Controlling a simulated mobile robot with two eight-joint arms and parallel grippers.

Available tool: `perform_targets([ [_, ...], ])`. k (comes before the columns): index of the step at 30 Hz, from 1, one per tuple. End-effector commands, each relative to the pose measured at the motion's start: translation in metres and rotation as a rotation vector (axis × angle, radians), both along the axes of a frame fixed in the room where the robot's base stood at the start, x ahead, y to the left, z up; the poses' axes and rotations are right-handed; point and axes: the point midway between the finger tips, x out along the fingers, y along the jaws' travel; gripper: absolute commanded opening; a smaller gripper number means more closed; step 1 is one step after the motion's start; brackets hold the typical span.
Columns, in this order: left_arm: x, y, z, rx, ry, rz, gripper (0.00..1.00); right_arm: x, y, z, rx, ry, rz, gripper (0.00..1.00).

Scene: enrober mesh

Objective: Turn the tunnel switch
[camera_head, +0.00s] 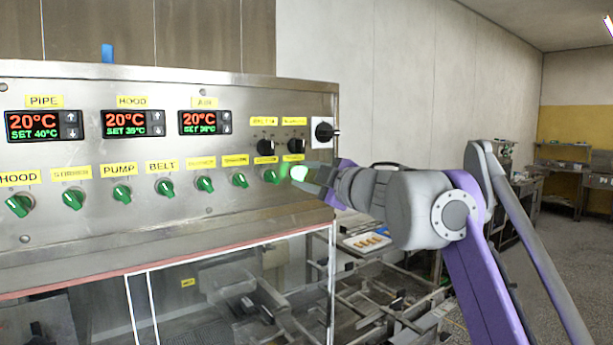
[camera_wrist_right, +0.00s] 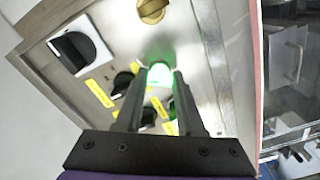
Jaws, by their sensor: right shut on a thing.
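A row of green rotary switches runs along the steel control panel (camera_head: 150,235) in the head view, each under a yellow label. HOOD, PUMP and BELT are readable; the right-hand labels are too blurred to tell which reads TUNNEL. The rightmost switch (camera_head: 298,172) glows bright green. My right gripper (camera_head: 307,178) is at this switch and shut on it. In the right wrist view the two dark fingers stand on either side of the glowing switch (camera_wrist_right: 160,75), which is partly hidden by them. My left gripper is not in view.
Black knobs (camera_head: 265,147) sit just above the gripper, and a large black rotary switch (camera_head: 325,132) is at the panel's right end. Three red displays (camera_head: 125,124) read 20°C. Below the panel is a clear-walled housing. A conveyor frame (camera_head: 385,300) stands below my right arm.

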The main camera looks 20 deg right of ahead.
Motion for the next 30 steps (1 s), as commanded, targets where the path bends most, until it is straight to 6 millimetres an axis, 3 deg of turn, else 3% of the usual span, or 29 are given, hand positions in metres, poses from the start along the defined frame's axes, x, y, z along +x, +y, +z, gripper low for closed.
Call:
perform_targets([
  [11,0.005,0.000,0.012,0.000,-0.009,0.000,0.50,0.000,0.000,0.002,-0.125,-0.046,0.001,0.00],
  [30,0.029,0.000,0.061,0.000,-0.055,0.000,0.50,0.000,0.000,0.004,-0.668,-0.245,0.000,0.00],
])
